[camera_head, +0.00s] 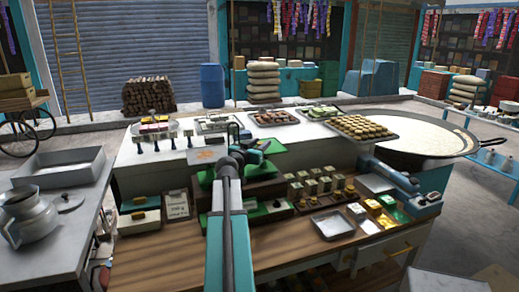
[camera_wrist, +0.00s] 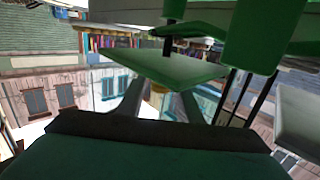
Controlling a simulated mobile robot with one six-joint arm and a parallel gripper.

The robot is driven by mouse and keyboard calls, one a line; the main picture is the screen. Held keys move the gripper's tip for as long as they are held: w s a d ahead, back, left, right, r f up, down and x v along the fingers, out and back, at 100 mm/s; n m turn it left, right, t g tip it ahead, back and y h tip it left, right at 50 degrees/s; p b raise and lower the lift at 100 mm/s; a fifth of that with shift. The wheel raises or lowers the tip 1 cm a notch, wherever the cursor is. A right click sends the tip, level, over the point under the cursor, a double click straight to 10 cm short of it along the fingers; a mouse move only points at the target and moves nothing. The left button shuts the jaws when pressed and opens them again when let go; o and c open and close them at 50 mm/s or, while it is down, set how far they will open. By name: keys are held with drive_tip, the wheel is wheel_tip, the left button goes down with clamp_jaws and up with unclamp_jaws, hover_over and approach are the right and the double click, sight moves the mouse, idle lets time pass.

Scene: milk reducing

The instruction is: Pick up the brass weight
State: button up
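Several small brass-coloured weights (camera_head: 302,204) stand in a row on the wooden counter, in front of small boxes, right of my arm in the head view. I cannot tell which one is the brass weight. My gripper (camera_head: 262,148) is over the middle of the counter by the green equipment, its tips hard to make out. In the wrist view my gripper (camera_wrist: 161,92) has two grey fingers apart, with background visible between them. A green plate (camera_wrist: 165,65) lies just beyond the fingertips.
A metal tray (camera_head: 332,225) and coloured packets (camera_head: 383,210) are on the counter's right. A tray of round goods (camera_head: 362,126) stands behind. A large round pan (camera_head: 425,135) is at the right. A metal jug (camera_head: 30,215) stands on the left table.

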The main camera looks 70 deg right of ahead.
sight(260, 143)
clamp_jaws()
drive_tip(key=shift+r, duration=0.1)
drive_tip(key=shift+r+b, duration=0.75)
drive_tip(key=shift+r, duration=0.75)
drive_tip(key=shift+a+r, duration=0.15)
drive_tip(key=s+a+r+b, duration=0.1)
drive_tip(key=s+a+b, duration=0.6)
drive_tip(key=a+b, duration=0.4)
drive_tip(key=shift+s+a+r, duration=0.15)
drive_tip(key=shift+s+a, duration=0.25)
drive_tip(key=shift+a, duration=0.8)
drive_tip(key=shift+a+r, duration=0.1)
